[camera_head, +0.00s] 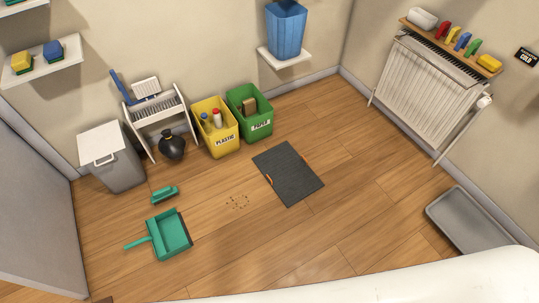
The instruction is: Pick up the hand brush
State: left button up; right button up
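A small green hand brush (165,195) lies on the wooden floor at the left, in front of the grey bin. A green dustpan (172,234) lies just below it in the picture, apart from it, with its handle pointing left. Neither of my grippers shows in the head view, so nothing is seen holding or touching the brush.
Behind the brush stand a grey lidded bin (113,165), a black bag (172,146), a white rack (158,112), and yellow (224,138) and green (258,124) recycling bins. A dark mat (289,174) and crumbs (238,201) lie right. A grey tray (470,216) lies far right.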

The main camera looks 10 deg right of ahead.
aim_at(161, 194)
jog(key=u, duration=1)
